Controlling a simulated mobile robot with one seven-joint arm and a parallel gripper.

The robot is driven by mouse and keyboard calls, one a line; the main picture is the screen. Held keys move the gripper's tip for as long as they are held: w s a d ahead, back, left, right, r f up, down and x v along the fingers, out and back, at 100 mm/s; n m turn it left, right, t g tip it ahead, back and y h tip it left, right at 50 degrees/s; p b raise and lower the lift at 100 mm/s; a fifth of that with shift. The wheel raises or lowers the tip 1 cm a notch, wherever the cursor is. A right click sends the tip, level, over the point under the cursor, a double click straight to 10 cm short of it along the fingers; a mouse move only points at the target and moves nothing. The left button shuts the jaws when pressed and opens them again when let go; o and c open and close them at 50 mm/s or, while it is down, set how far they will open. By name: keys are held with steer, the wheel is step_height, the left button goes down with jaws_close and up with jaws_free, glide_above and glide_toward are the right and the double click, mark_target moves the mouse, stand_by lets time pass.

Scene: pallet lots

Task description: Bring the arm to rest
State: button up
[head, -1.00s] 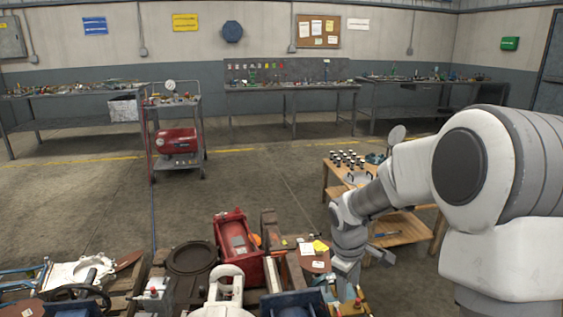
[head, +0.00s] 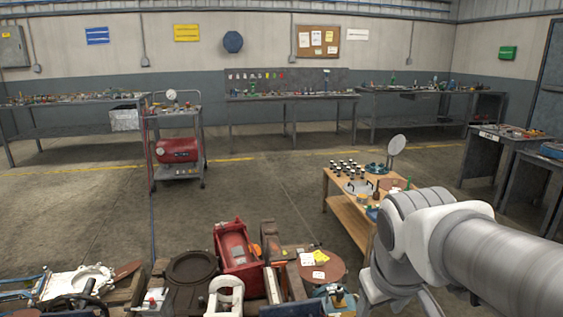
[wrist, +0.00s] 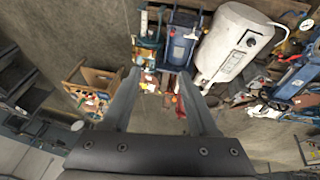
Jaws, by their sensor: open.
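My gripper (wrist: 159,74) shows in the wrist view with its two dark fingers spread apart. Nothing is between them that I can see as held. Parts on the pallet lots show beyond the fingertips, apart from them. In the head view my arm reaches in from the lower right and bends down near the bottom edge. The gripper itself is not visible there.
A wooden bench (head: 345,212) with black-capped items stands close left of my arm. Pallet lots with a red machine part (head: 237,247) and a dark round casting (head: 190,268) lie in front. A white tank (wrist: 235,43) shows in the wrist view. Open floor lies beyond.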

steer(key=s+a+r+m+t+y, duration=0.1)
steer(key=s+m, duration=0.1)
steer(key=s, duration=0.4)
step_height(320, 180, up, 20)
steer(key=p, duration=1.9)
steer(key=shift+s+f+p, duration=0.15)
steer(key=shift+s+p, duration=0.1)
steer(key=shift+p, duration=0.15)
